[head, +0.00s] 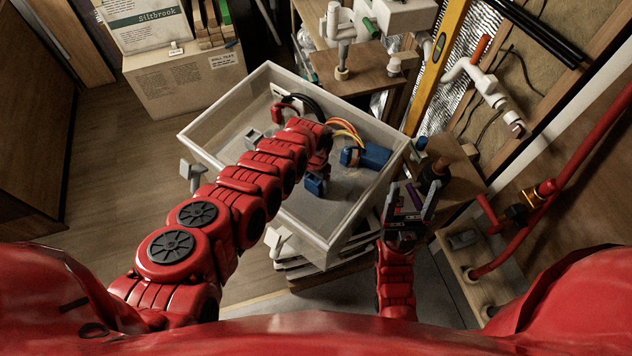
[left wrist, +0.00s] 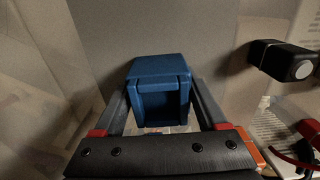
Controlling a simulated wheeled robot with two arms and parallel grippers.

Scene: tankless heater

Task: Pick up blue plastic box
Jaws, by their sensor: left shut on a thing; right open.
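The blue plastic box (head: 315,184) is small and shows just below my left gripper inside the large grey-white bin (head: 345,243). In the left wrist view the blue box (left wrist: 160,85) has an open, hollow face and sits between the two fingers of my left gripper (left wrist: 163,100), which is shut on it. Whether the box touches the bin's floor I cannot tell. In the head view the left wrist hides the fingers. My right gripper (head: 408,207) is open and empty, outside the bin at its right front corner.
A larger blue object (head: 373,156) lies near the bin's right wall, by orange cables (head: 346,130). A grey block (head: 254,138) and black cable (head: 309,103) are also in the bin. A cardboard box (head: 185,85) stands behind. Pipes (head: 480,82) and a wooden bench (head: 455,205) are on the right.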

